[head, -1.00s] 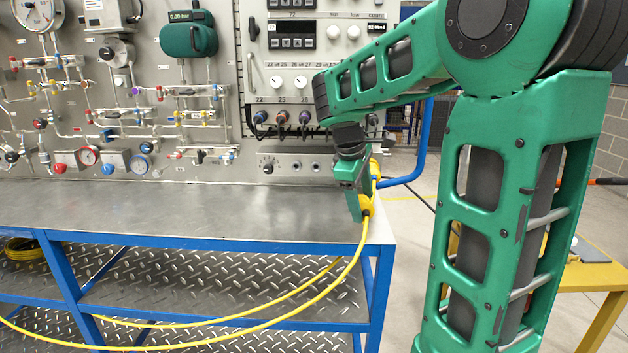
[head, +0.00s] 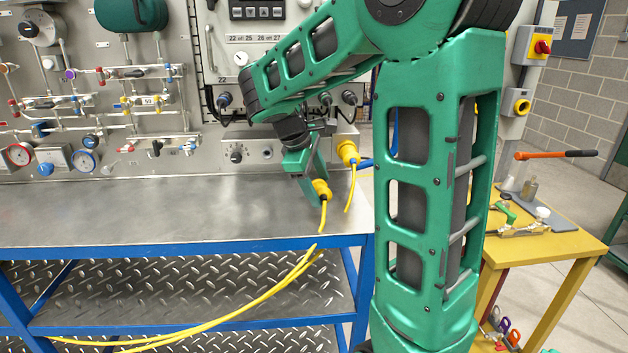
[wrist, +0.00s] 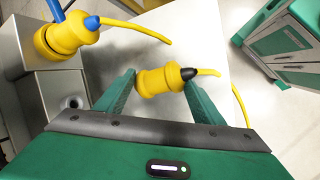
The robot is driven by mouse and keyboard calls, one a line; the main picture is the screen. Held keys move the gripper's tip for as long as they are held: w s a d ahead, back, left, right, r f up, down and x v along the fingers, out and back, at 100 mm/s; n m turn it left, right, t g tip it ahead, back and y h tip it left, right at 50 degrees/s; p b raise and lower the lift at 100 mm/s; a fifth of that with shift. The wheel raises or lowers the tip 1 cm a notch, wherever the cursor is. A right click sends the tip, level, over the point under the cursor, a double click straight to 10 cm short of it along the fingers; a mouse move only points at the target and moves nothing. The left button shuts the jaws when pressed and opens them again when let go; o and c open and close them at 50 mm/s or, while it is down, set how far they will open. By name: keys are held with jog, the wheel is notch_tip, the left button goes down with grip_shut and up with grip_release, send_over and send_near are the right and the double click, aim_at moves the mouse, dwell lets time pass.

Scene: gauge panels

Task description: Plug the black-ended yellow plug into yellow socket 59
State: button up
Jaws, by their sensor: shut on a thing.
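The yellow plug with a black end (wrist: 158,81) is held crosswise between the two green fingers of my gripper (wrist: 160,88) in the wrist view. Its yellow cable leaves from the black end. In the head view, the held plug (head: 321,189) is at my gripper (head: 312,184), above the bench's right end, with its cable hanging down. A yellow socket (head: 518,103) with a dark round opening is on the grey post at upper right. Its number cannot be read, so I cannot tell whether it is 59.
A second yellow plug (wrist: 63,39), blue-ended, sits at a grey metal box in the wrist view; it also shows in the head view (head: 347,152). The metal bench (head: 170,215) stands below the panel. A yellow table (head: 545,240) with fittings and an orange-handled tool stands right.

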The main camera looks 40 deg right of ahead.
jog(key=shift+s+f, duration=0.1)
jog(key=shift+f, duration=1.6)
jog(key=o, duration=1.4)
jog(key=shift+f, duration=0.1)
jog(key=shift+o, duration=0.2)
jog(key=shift+a+f, duration=0.1)
jog(key=shift+a, duration=0.1)
jog(key=shift+c, duration=0.2)
jog(key=shift+o, duration=0.2)
jog(key=v, duration=1.1)
jog(key=shift+d+r, duration=0.2)
jog(key=shift+d, duration=0.1)
